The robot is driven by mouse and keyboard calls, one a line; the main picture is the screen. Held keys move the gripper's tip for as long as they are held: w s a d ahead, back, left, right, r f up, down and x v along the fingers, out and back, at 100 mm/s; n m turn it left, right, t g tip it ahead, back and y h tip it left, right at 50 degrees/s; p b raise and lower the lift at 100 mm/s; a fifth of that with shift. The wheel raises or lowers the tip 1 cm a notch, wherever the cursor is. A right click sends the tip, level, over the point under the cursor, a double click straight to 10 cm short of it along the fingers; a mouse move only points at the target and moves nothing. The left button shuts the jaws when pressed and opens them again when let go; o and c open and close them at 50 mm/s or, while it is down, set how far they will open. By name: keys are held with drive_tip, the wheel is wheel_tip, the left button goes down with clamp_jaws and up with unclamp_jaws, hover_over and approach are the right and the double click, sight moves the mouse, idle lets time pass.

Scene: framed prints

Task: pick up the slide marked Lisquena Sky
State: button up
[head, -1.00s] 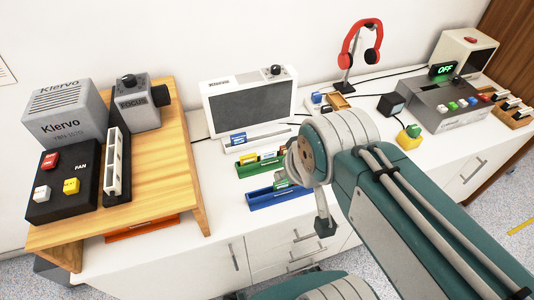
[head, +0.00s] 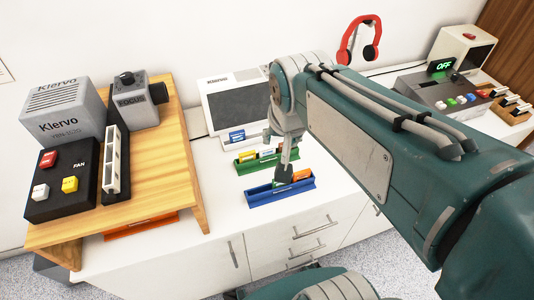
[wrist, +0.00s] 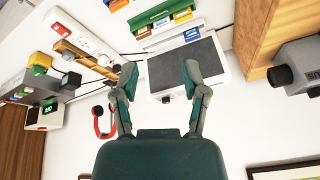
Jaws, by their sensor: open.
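Small coloured slides stand in trays on the white counter; no label is legible, so I cannot tell which is Lisquena Sky. The blue tray (head: 262,198) holds an orange slide (head: 302,175) and a green one, partly hidden behind my gripper (head: 284,170). The green tray (head: 250,166) behind it holds several slides, including a yellow one (head: 248,156); it also shows in the wrist view (wrist: 150,41). A blue slide (head: 237,136) sits in the white tray by the screen. My gripper is open and empty in the wrist view (wrist: 159,74), pointing down over the blue tray.
A wooden stand (head: 170,150) with the Klervo projector (head: 62,110) and a focus unit rises at left. A grey-screened box (head: 235,105) stands behind the trays. Red headphones (head: 358,42) and a control box reading OFF (head: 440,100) are at right.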

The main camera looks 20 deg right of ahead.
drive_tip(key=w+d+f+m+g, duration=0.1)
drive_tip(key=w+f+m, duration=0.25)
drive_tip(key=w, duration=0.25)
drive_tip(key=w+d+f+m+g, duration=0.1)
drive_tip(key=w+f+m, duration=0.1)
drive_tip(key=w+m, duration=0.3)
drive_tip(key=m+g+h, duration=0.1)
drive_tip(key=m+g, duration=0.1)
drive_tip(key=m, duration=0.3)
approach(267, 147)
drive_tip(key=shift+d+f, duration=0.25)
drive_tip(key=shift+f, duration=0.05)
drive_tip(key=f, duration=0.5)
drive_tip(key=shift+d, duration=0.3)
wheel_tip(267, 147, down, 5)
drive_tip(key=shift+f, duration=0.15)
clamp_jaws()
